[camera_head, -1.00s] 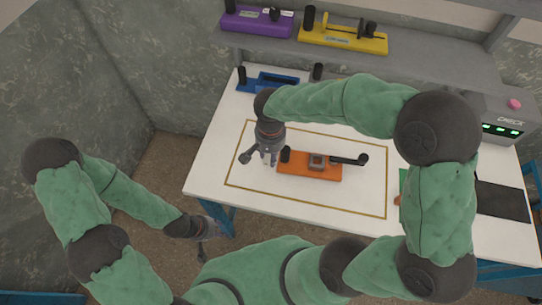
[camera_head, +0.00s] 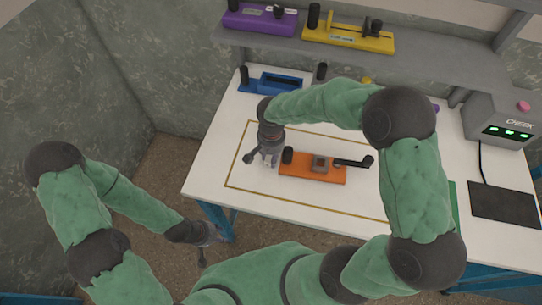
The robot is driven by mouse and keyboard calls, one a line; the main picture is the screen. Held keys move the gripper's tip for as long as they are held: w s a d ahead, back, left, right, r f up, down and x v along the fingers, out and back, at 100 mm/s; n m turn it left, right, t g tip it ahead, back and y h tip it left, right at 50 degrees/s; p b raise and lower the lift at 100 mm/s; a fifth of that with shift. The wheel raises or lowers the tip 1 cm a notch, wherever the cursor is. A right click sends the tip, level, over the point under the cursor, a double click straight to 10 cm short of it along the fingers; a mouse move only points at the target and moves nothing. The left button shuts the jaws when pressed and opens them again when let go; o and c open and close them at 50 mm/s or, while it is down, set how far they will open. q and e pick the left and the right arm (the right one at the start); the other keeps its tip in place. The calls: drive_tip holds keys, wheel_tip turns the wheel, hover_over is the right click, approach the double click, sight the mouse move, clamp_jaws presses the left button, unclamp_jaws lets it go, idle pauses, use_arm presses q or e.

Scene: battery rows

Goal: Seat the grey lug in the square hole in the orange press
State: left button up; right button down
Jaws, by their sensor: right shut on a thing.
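The orange press (camera_head: 300,168) lies on the white table inside a thin yellow outline. It has a black post at its left end, a grey square block (camera_head: 320,164) near its middle and a black lever at its right. My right gripper (camera_head: 269,160) points down just left of the press, above the table. It is shut on a small grey piece, apparently the grey lug, mostly hidden by the fingers. My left gripper (camera_head: 208,240) hangs low beside the table's front left leg, away from the press. Its fingers are too small and dark to read.
A blue fixture (camera_head: 275,84) stands at the table's back left. Purple (camera_head: 260,20) and yellow (camera_head: 346,36) presses stand on the shelf. A check box (camera_head: 499,118) and black pad (camera_head: 505,203) are at the right. The table left and front of the press is clear.

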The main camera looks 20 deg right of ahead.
drive_tip(key=shift+f, duration=0.15)
drive_tip(key=c, duration=0.9)
unclamp_jaws()
drive_tip(key=shift+o, duration=0.2)
